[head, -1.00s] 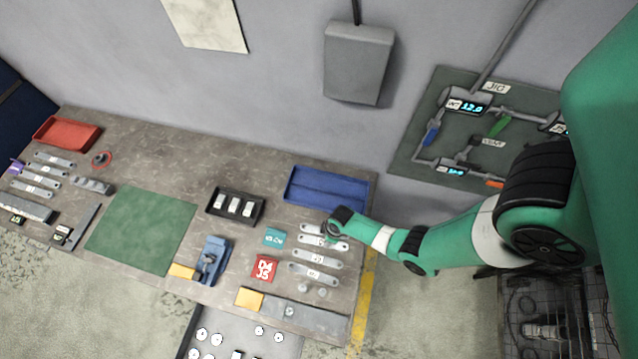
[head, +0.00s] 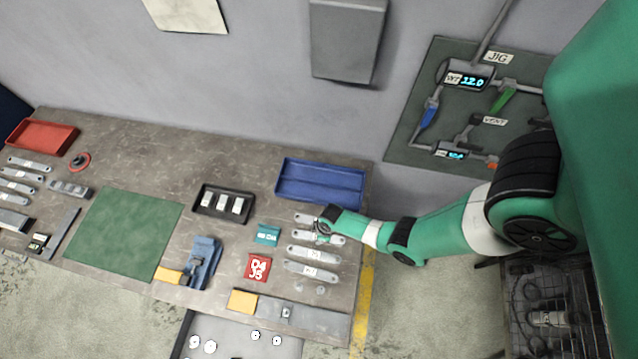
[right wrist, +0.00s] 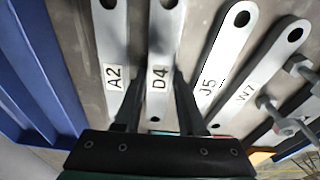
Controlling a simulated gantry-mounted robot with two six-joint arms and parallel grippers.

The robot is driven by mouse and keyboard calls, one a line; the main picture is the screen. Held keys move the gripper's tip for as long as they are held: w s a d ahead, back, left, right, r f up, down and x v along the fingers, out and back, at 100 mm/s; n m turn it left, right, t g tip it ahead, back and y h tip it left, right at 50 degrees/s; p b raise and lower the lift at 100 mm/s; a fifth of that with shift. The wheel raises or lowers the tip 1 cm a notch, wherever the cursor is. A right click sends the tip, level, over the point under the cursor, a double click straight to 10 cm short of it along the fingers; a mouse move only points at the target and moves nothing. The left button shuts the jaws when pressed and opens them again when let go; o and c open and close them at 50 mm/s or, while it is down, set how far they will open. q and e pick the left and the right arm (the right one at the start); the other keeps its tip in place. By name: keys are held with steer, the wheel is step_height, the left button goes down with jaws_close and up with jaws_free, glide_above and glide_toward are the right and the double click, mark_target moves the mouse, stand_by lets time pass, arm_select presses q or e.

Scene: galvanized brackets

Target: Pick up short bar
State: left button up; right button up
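Several flat grey metal bars lie in a row on the right of the bench. In the right wrist view they carry the labels A2 (right wrist: 114,60), D4 (right wrist: 160,50), J5 (right wrist: 222,58) and W7 (right wrist: 262,75). My right gripper (right wrist: 160,92) is open, with one dark finger on each side of the D4 bar. Whether the fingers touch it I cannot tell. In the head view my right gripper (head: 322,226) is over the upper bars and partly covers them. The J5 bar (head: 325,255) and W7 bar (head: 325,273) lie in front of it. My left gripper is not in view.
A blue tray (head: 320,172) stands behind the bars. Small bolts (right wrist: 290,125) lie beside the W7 bar. A green mat (head: 125,232) is bare. More bars (head: 30,165) lie far left.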

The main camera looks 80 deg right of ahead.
jaws_close()
steer(key=shift+r, duration=0.1)
